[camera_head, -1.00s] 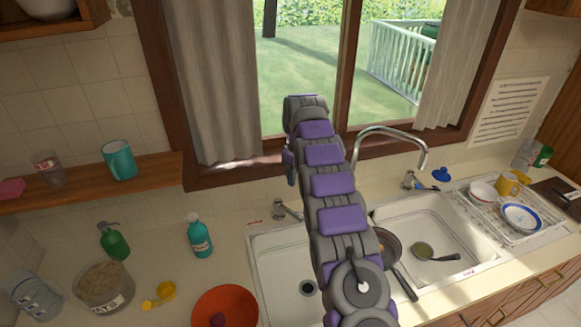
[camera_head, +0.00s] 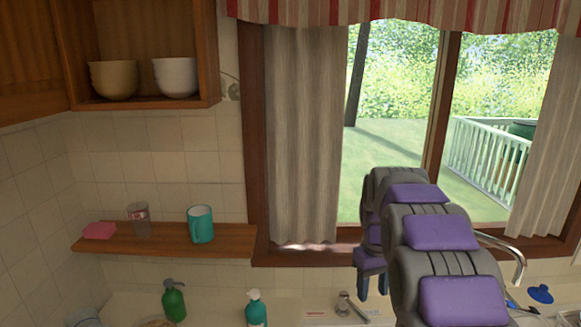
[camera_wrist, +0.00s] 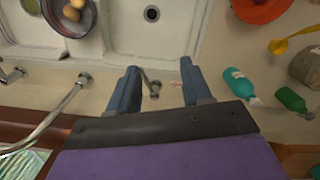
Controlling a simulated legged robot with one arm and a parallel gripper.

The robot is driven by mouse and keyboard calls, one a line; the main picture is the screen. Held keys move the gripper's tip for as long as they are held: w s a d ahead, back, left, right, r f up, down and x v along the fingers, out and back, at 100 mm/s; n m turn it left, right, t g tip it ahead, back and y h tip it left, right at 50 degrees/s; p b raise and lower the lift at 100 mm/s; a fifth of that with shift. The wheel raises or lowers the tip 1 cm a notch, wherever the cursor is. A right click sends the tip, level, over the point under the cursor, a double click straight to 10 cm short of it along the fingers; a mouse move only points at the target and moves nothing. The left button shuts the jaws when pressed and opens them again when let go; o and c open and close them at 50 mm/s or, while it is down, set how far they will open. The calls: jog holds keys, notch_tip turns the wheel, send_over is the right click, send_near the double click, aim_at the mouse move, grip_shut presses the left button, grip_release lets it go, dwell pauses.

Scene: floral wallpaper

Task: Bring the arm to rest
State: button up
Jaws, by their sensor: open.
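My grey and purple arm rises from the lower right in the head view, in front of the window. My gripper (camera_head: 373,284) points down at its far end, partly hidden by the arm links. In the wrist view my gripper (camera_wrist: 158,68) has its two blue-grey fingers spread wide apart, with nothing held between them. It hangs above the back edge of the counter by the sink (camera_wrist: 150,40). A small tap (camera_wrist: 151,85) shows between and beyond the fingers.
The window frame (camera_head: 254,130) and curved faucet (camera_wrist: 50,118) are near the arm. A teal bottle (camera_wrist: 240,84), green bottle (camera_wrist: 290,99) and orange bowl (camera_wrist: 262,8) stand right of the sink in the wrist view. A shelf (camera_head: 165,240) holds a teal mug (camera_head: 201,224).

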jog(key=s+a+f+m+b, duration=0.1)
jog(key=s+a+f, duration=0.1)
jog(key=s, duration=1.7)
jog(key=s+a+f+m+g+b, duration=0.1)
jog(key=s+f, duration=0.4)
jog(key=s, duration=1.4)
jog(key=shift+s+a+m+b, duration=0.3)
jog(key=shift+a+m+b, duration=0.35)
jog(key=shift+a, duration=0.55)
jog(key=shift+w, duration=0.1)
